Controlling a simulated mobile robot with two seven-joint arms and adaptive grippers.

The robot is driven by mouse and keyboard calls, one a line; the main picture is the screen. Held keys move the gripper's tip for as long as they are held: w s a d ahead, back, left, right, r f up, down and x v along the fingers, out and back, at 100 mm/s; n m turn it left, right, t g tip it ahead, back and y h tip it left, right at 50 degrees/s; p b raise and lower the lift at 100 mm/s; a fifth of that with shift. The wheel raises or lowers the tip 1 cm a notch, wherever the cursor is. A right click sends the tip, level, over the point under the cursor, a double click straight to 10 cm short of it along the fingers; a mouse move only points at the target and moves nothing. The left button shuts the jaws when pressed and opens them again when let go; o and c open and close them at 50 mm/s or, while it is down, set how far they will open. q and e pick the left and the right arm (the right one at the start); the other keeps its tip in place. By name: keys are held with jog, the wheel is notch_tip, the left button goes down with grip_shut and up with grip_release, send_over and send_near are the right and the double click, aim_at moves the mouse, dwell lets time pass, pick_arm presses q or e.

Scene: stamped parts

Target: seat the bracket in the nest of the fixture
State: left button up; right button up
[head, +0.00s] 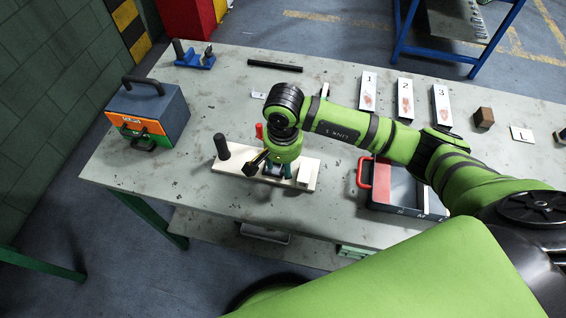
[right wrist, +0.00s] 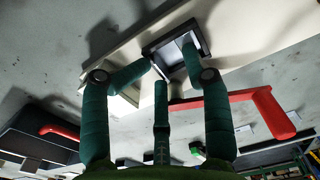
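The fixture (head: 228,178) is a pale board on the table with a black post (head: 222,147) at its left end. A red lever (head: 258,131) stands behind my gripper; it also shows in the right wrist view (right wrist: 265,112). The nest is a black square frame in the right wrist view (right wrist: 153,50). My right gripper (head: 276,173) is low over the fixture, pointing down. Its dark green fingers (right wrist: 168,68) are spread at the nest, with no part clearly held between them. I cannot make out the bracket for certain. My left gripper is not in view.
A grey tray with a red handle (head: 364,172) sits right of the fixture. A blue-grey toolbox (head: 165,106) stands at the left. Numbered cards (head: 368,88), a brown block (head: 484,117) and a black bar (head: 275,66) lie farther back.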

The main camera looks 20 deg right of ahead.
aim_at(282, 170)
jog(key=shift+s+a+f, duration=0.1)
jog(key=shift+s+f, duration=0.4)
jog(key=shift+w+r+p, duration=0.1)
jog(key=shift+r+p, duration=0.5)
jog(key=shift+p, duration=0.2)
jog(key=shift+w+r, duration=0.15)
jog(key=shift+r, duration=0.15)
notch_tip(282, 170, up, 12)
jog(key=b, duration=0.3)
jog(key=shift+f, duration=0.1)
